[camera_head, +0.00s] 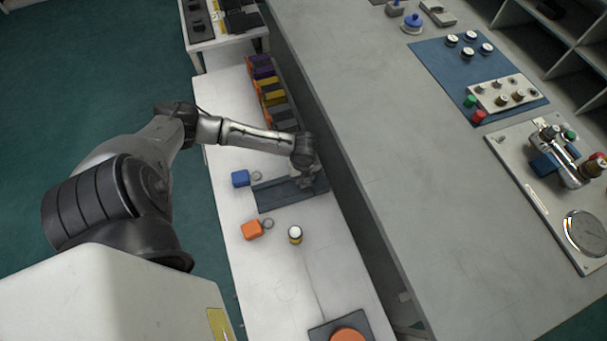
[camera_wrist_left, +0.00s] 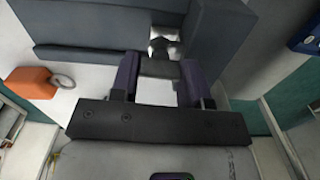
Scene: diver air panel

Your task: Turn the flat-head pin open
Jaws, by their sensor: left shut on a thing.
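My left gripper (camera_head: 308,182) is low over the dark blue-grey mat (camera_head: 275,197) on the white bench. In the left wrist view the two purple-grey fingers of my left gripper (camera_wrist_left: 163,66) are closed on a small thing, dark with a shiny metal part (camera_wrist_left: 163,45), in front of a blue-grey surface. I take this to be the flat-head pin, but its head and slot are largely hidden between the fingers, so I cannot tell how far it is turned. My right gripper is in neither view.
A blue tag (camera_head: 240,178) and an orange tag (camera_head: 252,229), each with a ring, lie beside the mat. Coloured bins (camera_head: 268,90) line the back. A grey counter (camera_head: 370,130) with a valve panel (camera_head: 535,170) is at right.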

